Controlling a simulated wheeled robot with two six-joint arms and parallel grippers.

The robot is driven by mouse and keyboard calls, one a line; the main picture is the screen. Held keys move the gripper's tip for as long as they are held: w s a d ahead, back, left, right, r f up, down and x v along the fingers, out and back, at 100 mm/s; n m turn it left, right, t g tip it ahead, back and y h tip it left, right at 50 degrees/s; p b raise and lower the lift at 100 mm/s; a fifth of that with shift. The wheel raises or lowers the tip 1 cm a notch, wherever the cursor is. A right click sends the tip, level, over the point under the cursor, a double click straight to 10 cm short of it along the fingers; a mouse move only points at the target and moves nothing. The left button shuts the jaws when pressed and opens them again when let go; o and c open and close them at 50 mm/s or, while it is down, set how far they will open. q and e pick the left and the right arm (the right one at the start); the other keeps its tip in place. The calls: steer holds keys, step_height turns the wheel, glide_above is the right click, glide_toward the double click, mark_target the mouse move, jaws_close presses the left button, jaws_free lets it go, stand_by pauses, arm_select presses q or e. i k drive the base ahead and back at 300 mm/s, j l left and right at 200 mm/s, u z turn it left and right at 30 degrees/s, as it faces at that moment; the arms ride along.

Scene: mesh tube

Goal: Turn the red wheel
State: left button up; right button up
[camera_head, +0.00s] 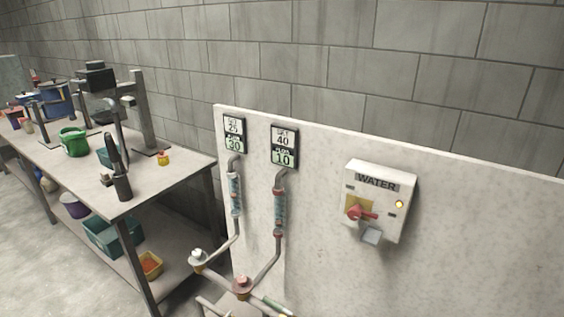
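No clear red wheel shows. A red rotary handle (361,214) sits on a yellow plate on the front of the white WATER box (380,184), which is fixed to the pale panel. Lower down, a valve with a small reddish top (241,284) sits on the grey pipework. A second valve with a whitish top (198,257) is to its left. Whether either valve top is a wheel is too small to tell. Neither of my grippers is in view.
A pale panel (480,230) stands before the block wall. Two display signs (284,147) hang above the vertical tubes (279,205). On the left, a workbench (165,178) holds tools, a green bucket (74,141) and stands. A yellow light (399,204) glows on the WATER box.

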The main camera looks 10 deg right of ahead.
mark_target(241, 284)
steer(key=i+j, duration=0.15)
steer(key=j, duration=0.25)
steer(key=i+j, duration=0.2)
steer(key=j, duration=0.15)
steer(key=i+j+z, duration=0.1)
steer(key=j+z, duration=0.15)
steer(key=z, duration=0.15)
steer(key=j+z, duration=0.25)
steer(key=z, duration=0.15)
steer(key=j+z, duration=0.4)
steer(key=i+l, duration=0.05)
steer(key=l, duration=0.05)
